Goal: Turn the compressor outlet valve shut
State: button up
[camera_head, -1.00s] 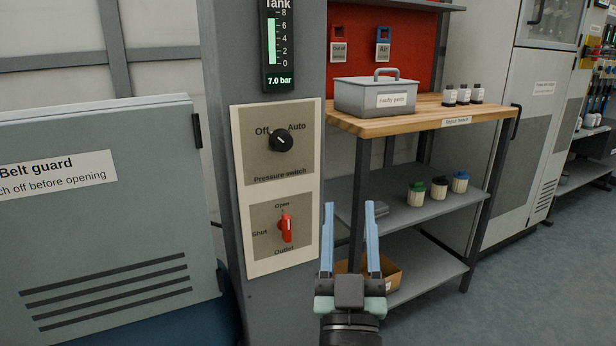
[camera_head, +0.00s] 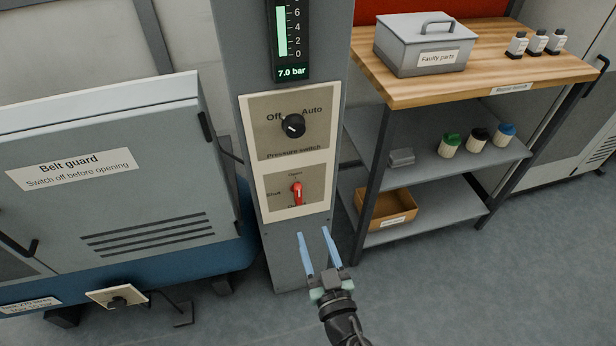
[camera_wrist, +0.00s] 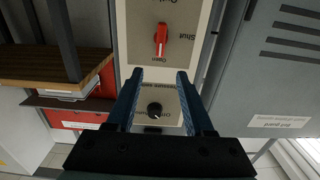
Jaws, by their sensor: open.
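The red outlet valve handle (camera_head: 297,193) sits on the lower beige plate of the grey column. It stands roughly upright, in line with the "Open" label, and "Shut" is to its left. In the wrist view, which is upside down, the red handle (camera_wrist: 161,38) shows beyond the fingertips, with "Shut" to its right. My gripper (camera_head: 313,231) is open and empty, its two blue fingers apart, just below the plate in the head view. The gripper (camera_wrist: 160,72) is not touching the handle.
The black pressure switch knob (camera_head: 292,126) is above the valve, under the 7.0 bar gauge (camera_head: 290,40). The belt guard cabinet (camera_head: 110,175) stands left. The repair bench (camera_head: 420,97) with shelves and an orange bin (camera_head: 388,208) stands right. Floor in front is clear.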

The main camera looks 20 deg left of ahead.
aim_at(299, 193)
jog(key=b+x, duration=0.5)
jog(key=x, duration=0.6)
jog(key=shift+w+a+f+b, duration=0.15)
jog(key=shift+a+b, duration=0.05)
jog(key=shift+b, duration=0.2)
jog(key=shift+w+a, duration=0.3)
jog(key=shift+w, duration=0.2)
grip_shut()
